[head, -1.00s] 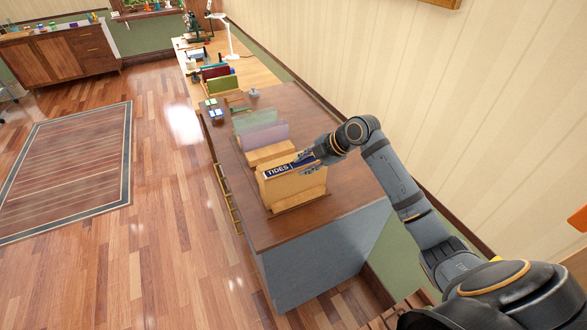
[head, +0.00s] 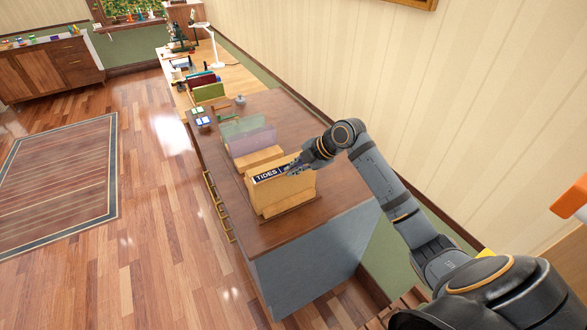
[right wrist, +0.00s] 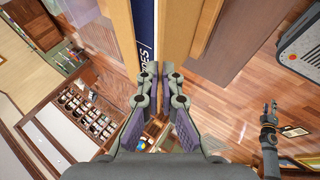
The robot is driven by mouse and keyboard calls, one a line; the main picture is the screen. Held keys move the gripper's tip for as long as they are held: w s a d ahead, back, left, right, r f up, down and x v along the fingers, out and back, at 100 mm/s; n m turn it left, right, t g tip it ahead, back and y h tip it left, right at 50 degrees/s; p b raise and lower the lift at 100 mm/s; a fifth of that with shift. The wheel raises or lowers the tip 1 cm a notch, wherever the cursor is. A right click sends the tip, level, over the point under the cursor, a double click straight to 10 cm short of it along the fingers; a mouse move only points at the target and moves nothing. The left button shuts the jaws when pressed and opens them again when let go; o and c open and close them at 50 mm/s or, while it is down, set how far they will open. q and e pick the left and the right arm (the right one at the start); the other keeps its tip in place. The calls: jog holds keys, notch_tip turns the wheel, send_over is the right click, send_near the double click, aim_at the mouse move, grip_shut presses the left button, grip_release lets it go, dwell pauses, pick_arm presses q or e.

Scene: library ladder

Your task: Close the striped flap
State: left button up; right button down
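I cannot make out a striped flap in either view. My right gripper (head: 287,169) is at the top of a tan wooden holder (head: 288,190) on the desk, beside a dark blue label reading TIDES (head: 266,175). In the right wrist view, the right gripper's fingertips (right wrist: 158,72) are nearly together, just below the blue label (right wrist: 145,35) and tan panels. I see nothing clearly held between them. A small dark gripper, seemingly my left (right wrist: 268,112), shows at the right of that view, too small to read. It is outside the head view.
The brown desktop (head: 268,232) has bare room in front of the holder. Green and lilac upright panels (head: 255,143) stand behind it. A white lamp (head: 215,45) and more items are farther back. The wall is close on the right; open floor and a striped rug (head: 60,180) lie left.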

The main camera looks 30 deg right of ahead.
jog(key=shift+w+r+g+p, duration=0.25)
jog(key=shift+r+g+p, duration=0.25)
jog(key=shift+p, duration=0.5)
jog(key=shift+w+a+r+m+g+p, duration=0.1)
jog(key=shift+w+m+g+p, duration=0.25)
jog(key=shift+g+p, duration=0.75)
jog(key=shift+w+g+p, duration=0.3)
jog(key=shift+g+p, duration=0.1)
jog(key=shift+g, duration=0.3)
pick_arm(q)
jog(key=shift+s+r, duration=0.2)
jog(key=shift+r, duration=1.05)
jog(key=shift+s+r, duration=0.2)
jog(key=shift+r, duration=1)
pick_arm(e)
jog(key=shift+w+f+m+g, duration=0.2)
jog(key=shift+w+m+g, duration=0.15)
jog(key=shift+g, duration=0.65)
jog(key=c, duration=1.6)
grip_release()
pick_arm(q)
jog(key=shift+s+a, duration=0.1)
pick_arm(e)
jog(key=shift+o, duration=0.2)
